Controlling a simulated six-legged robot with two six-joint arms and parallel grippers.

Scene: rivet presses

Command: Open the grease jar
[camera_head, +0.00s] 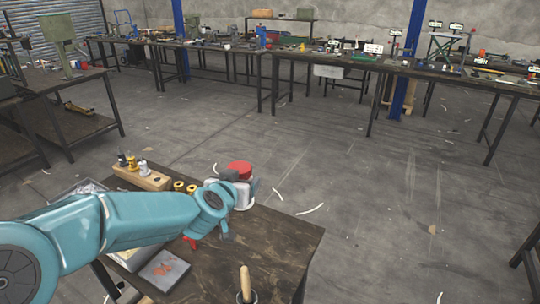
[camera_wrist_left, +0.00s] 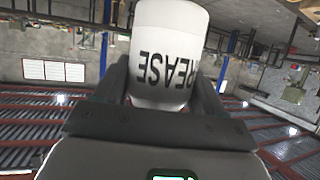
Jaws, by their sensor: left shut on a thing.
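The grease jar (camera_head: 244,196) is white with a red lid (camera_head: 240,168) on top, near the table's back edge in the head view. My left gripper (camera_head: 236,184) is shut on the jar, partly hidden by my own wrist. In the left wrist view the jar (camera_wrist_left: 165,45) sits between the two dark fingers of the gripper (camera_wrist_left: 160,88), its GREASE lettering upside down. The lid does not show there. I cannot tell whether the jar touches the table. My right gripper is not in view.
The dark wooden table (camera_head: 275,243) is bare to the right of the jar. A wooden block (camera_head: 142,178) with small bottles stands at its left. A wooden handle (camera_head: 245,283) rises from a dark pot at the front. A grey tray (camera_head: 165,270) lies below my arm.

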